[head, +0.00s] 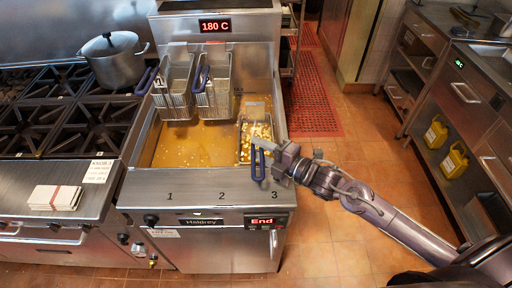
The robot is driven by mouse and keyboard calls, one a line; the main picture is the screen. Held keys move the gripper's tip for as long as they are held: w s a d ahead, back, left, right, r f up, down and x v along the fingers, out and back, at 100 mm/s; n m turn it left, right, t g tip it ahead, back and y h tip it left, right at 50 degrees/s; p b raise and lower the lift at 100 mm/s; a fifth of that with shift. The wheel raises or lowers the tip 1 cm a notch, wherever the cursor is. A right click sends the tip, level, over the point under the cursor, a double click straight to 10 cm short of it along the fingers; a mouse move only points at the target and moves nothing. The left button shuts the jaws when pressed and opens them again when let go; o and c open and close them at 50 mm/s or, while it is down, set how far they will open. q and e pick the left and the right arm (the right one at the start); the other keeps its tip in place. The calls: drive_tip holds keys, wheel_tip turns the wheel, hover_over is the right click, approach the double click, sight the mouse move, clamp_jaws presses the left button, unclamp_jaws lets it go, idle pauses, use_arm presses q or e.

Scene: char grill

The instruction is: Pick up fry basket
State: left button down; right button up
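The fry basket (256,133) with pale pieces of food sits in the oil at the right side of the fryer (215,178). Its dark blue handle (253,163) points toward the front edge above the number 3. My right gripper (268,164) is right beside this handle, with its arm coming in from the right. Whether its fingers are apart or closed on the handle is too small to tell. Two empty baskets (174,91) (214,88) hang at the back of the fryer. My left gripper is not in view.
A stove with black grates (62,115) and a lidded pot (114,60) stands on the left. A stack of paper (56,197) lies on the left counter. A counter with drawers (456,95) and yellow jugs (436,132) is on the right.

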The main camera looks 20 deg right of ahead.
drive_tip(key=shift+c, duration=0.5)
clamp_jaws()
idle(0.7)
drive_tip(key=shift+w+r, duration=0.1)
drive_tip(key=shift+r, duration=0.05)
